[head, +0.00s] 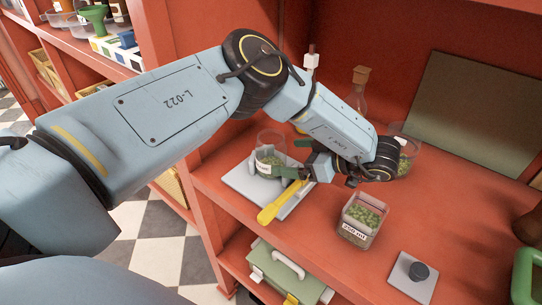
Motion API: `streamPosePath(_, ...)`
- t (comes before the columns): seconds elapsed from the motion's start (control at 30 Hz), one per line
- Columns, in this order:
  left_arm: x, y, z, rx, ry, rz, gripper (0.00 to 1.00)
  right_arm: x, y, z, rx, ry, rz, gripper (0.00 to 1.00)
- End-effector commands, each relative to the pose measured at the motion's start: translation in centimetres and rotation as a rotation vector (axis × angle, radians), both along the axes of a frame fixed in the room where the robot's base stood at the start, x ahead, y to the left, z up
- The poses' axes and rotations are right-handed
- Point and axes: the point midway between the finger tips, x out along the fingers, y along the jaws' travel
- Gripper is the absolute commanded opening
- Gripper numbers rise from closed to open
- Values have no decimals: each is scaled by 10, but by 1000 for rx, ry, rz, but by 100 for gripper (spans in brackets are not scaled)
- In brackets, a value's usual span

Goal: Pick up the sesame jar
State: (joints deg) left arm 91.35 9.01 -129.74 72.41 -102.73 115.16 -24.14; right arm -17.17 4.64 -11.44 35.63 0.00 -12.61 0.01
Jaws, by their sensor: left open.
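A clear round jar (269,168) with greenish contents and a small white label stands on a pale flat plate (240,181) on the red shelf. Its label is too small to read, so I cannot tell if it is the sesame jar. My left gripper (287,158) is open, its fingers pointing left at this jar's right side. The near finger overlaps the jar's edge; I cannot tell if it touches. A square clear jar (359,222) with green contents and a white label stands nearer the front. Another clear jar (407,148) is partly hidden behind my left wrist. My right gripper is not in view.
A yellow-handled tool (282,205) lies across the plate's front edge. A corked bottle (358,92) stands behind my forearm. A green board (473,108) leans at the back. A green-lidded box (285,274) sits below.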

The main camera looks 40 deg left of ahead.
Motion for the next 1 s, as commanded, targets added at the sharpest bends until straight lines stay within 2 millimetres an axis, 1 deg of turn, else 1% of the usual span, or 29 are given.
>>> streamPosePath(0.2,-6,30,-17,-1,3,5,92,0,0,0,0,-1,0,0)
streamPosePath(0.3,-6,39,-21,0,2,2,92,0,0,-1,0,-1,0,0)
streamPosePath(0.4,-7,42,-22,0,2,1,92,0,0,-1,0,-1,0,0)
streamPosePath(0.57,-6,42,-22,0,0,1,92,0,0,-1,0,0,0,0)
streamPosePath(0.6,-6,42,-22,0,0,1,91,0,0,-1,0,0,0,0)
streamPosePath(1.0,-6,42,-22,0,0,1,38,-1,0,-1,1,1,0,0)
